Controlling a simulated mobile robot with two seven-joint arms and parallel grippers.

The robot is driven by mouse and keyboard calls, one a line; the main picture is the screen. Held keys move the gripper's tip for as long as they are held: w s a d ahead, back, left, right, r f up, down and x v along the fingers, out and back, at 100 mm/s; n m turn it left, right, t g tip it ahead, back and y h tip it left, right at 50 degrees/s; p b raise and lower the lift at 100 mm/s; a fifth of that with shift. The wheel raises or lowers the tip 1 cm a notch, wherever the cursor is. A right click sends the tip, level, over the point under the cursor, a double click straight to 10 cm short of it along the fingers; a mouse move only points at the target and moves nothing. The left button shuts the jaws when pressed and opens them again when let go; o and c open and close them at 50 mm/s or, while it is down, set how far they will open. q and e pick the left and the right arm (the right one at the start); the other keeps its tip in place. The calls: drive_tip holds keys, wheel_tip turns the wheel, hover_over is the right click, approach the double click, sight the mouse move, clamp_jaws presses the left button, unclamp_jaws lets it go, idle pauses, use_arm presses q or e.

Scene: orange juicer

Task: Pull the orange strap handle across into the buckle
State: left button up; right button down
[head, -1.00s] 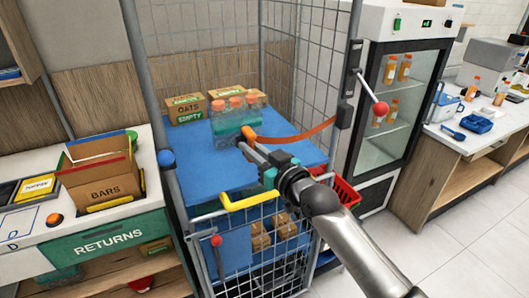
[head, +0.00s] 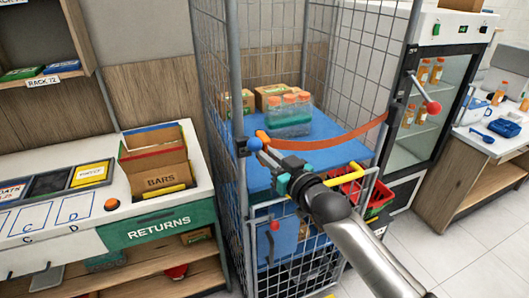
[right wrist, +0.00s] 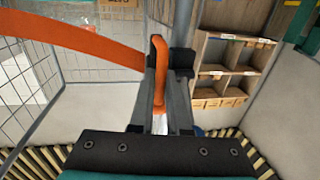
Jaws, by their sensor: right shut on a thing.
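My right gripper (head: 264,143) is shut on the orange strap handle (head: 261,134), beside the cage's left front post. The orange strap (head: 330,139) stretches from the handle across the cage's open front to the right post. In the right wrist view, the handle (right wrist: 158,72) stands upright between the fingers (right wrist: 157,100), and the strap (right wrist: 75,42) runs off to the left. A dark block, which looks like the buckle (right wrist: 184,62), sits on the grey post just right of the handle. I cannot tell whether they touch. My left gripper is not in view.
Inside the cage, bottles (head: 289,118) and cartons (head: 275,93) stand on a blue shelf (head: 330,126). A returns counter (head: 120,212) stands left of the cage.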

drive_tip(key=shift+a, duration=0.2)
drive_tip(key=c, duration=1.2)
unclamp_jaws()
drive_tip(key=shift+c, duration=0.2)
drive_tip(key=o, duration=0.4)
drive_tip(key=shift+c, duration=0.2)
